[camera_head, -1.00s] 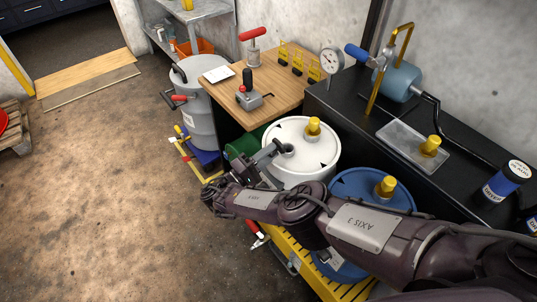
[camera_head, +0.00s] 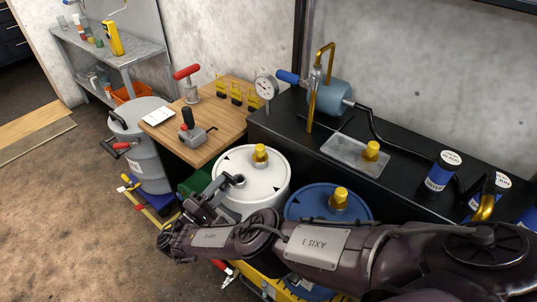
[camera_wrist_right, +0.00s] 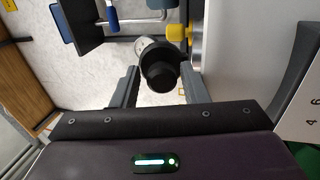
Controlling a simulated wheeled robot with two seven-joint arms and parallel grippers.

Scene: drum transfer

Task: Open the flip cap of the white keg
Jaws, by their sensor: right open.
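The white keg (camera_head: 263,191) stands upright between the wooden-topped bench and a blue keg (camera_head: 300,206). Its lid bears a yellow cap (camera_head: 260,153) and, nearer the left rim, a small grey round fitting (camera_head: 238,181). My right gripper (camera_head: 226,190) reaches in low over the left rim, its tips close to that fitting. In the right wrist view the right gripper (camera_wrist_right: 160,88) is open, and a black round cap (camera_wrist_right: 160,68) shows between its fingers. I cannot tell whether they touch it. The white lid (camera_wrist_right: 238,40) fills the right side there. My left gripper is out of view.
A black counter (camera_head: 350,120) behind the kegs carries a blue pump (camera_head: 333,97), a gauge (camera_head: 265,87) and blue cans (camera_head: 443,171). A grey drum (camera_head: 145,150) stands left of the wooden bench (camera_head: 222,120). Open floor lies at the lower left.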

